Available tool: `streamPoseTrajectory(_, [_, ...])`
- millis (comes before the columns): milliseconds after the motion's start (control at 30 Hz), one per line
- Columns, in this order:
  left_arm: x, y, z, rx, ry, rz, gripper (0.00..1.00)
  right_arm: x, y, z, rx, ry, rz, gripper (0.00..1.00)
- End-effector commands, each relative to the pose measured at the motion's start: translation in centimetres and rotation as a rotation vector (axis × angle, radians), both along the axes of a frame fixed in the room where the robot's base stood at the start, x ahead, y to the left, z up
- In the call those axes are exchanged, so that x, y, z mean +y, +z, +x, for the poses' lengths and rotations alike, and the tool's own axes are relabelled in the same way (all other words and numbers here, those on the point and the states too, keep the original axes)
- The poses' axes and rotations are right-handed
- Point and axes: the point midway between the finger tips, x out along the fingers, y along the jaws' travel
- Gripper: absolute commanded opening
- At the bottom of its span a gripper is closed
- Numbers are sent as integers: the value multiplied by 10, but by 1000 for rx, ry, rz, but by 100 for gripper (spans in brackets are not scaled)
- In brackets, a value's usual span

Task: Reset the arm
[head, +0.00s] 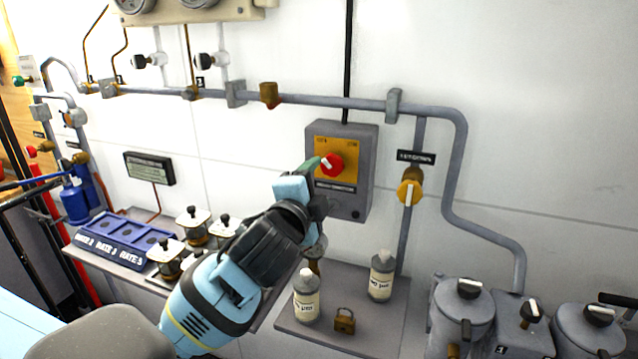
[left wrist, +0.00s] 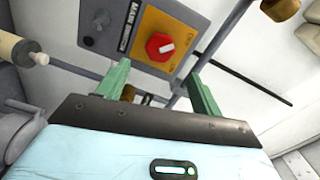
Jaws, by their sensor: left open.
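My left gripper (head: 312,166) is raised in front of a grey wall box with a yellow plate (head: 341,145) and a red knob (head: 332,166). In the left wrist view my left gripper (left wrist: 158,85) has its two green fingers wide apart, with nothing between them. The red knob (left wrist: 159,46) shows beyond the fingertips, apart from them, on the same box (left wrist: 185,22). In the head view one fingertip overlaps the knob's left edge; contact cannot be told there. My right gripper is not in view.
A grey pipe (head: 330,101) runs along the wall above the box. Below, a shelf (head: 375,335) holds two white-labelled bottles (head: 306,298) (head: 381,278) and a brass padlock (head: 345,320). Lidded pots (head: 463,305) stand at the right. A blue rack (head: 122,242) and small jars (head: 193,225) stand at the left.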

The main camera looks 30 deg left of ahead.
Motion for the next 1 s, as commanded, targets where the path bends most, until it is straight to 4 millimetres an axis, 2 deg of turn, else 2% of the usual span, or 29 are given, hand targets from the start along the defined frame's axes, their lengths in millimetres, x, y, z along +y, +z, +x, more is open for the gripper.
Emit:
streamPoseTrajectory(400, [0, -1, 0, 2, 0, -1, 66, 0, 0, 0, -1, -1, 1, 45])
streamPoseTrajectory(467, [-1, -6, 1, 9, -5, -9, 66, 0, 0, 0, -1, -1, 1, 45])
streamPoseTrajectory(533, [-4, -22, 3, 31, -19, -37, 66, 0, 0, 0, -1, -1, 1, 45])
streamPoseTrajectory(567, [-7, -33, 4, 46, -28, -56, 66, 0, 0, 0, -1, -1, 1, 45])
streamPoseTrajectory(667, [-17, -83, 4, 108, -66, -149, 66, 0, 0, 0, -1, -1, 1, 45])
streamPoseTrajectory(767, [-31, -147, -4, 186, -102, -280, 66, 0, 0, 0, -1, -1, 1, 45])
streamPoseTrajectory(800, [-36, -171, -10, 216, -113, -334, 66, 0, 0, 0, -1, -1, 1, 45])
streamPoseTrajectory(867, [-44, -205, -20, 256, -123, -414, 66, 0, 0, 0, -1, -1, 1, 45])
streamPoseTrajectory(1000, [-62, -279, -53, 344, -124, -598, 66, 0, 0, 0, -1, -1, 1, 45])
